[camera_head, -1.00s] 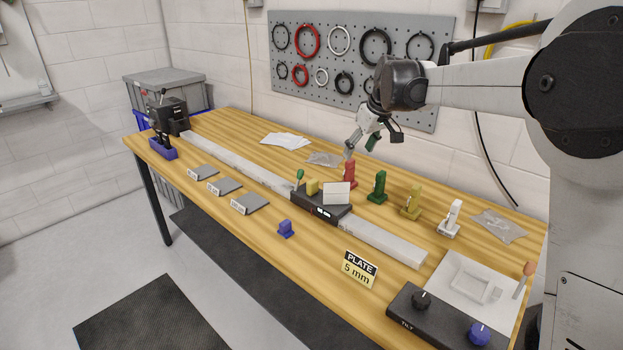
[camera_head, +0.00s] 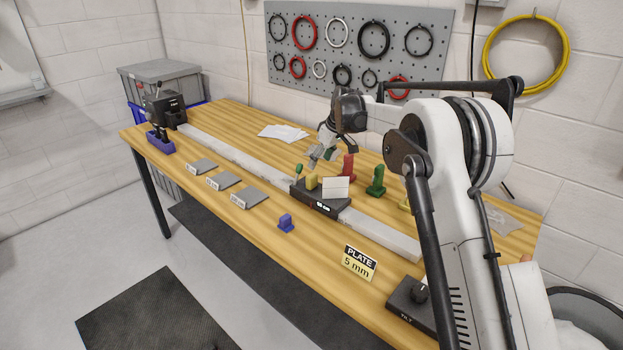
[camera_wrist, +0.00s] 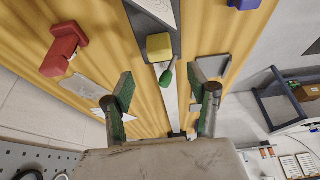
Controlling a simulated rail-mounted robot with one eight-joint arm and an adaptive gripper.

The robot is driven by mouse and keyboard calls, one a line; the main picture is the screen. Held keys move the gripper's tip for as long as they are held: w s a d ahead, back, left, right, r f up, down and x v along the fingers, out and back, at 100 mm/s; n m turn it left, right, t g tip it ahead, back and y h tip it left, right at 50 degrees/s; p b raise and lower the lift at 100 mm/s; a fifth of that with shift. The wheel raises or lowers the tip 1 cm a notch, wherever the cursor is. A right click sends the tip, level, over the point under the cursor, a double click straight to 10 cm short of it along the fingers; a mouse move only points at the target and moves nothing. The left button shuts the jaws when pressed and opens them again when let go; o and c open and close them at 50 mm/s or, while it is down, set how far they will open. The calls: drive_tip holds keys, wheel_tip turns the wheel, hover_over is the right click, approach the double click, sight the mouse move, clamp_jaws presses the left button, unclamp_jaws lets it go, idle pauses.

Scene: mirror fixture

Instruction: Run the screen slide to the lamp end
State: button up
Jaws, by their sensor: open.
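The screen slide (camera_head: 318,202) is a black carriage on a long pale rail (camera_head: 245,152). It carries a white screen (camera_head: 336,188), a yellow block (camera_head: 311,182) and a small green-headed lever (camera_head: 299,170). The dark lamp unit (camera_head: 165,108) stands at the rail's far left end. My gripper (camera_head: 321,160) is open and empty, above and just behind the slide. In the wrist view, its green-padded fingers (camera_wrist: 162,92) are spread, with the green lever (camera_wrist: 166,77) and yellow block (camera_wrist: 159,46) showing between and beyond them. I cannot tell how high it is above the lever.
Red (camera_head: 348,167) and green (camera_head: 376,181) stands are behind the slide. Several grey plates (camera_head: 242,197) lie along the rail's front side, with a blue block (camera_head: 286,223) and a "PLATE 5 mm" sign (camera_head: 359,263) nearer. The rail towards the lamp looks clear.

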sight(313, 176)
drive_tip(key=p+x, duration=0.1)
drive_tip(key=x, duration=0.9)
drive_tip(key=shift+f, duration=0.15)
clamp_jaws()
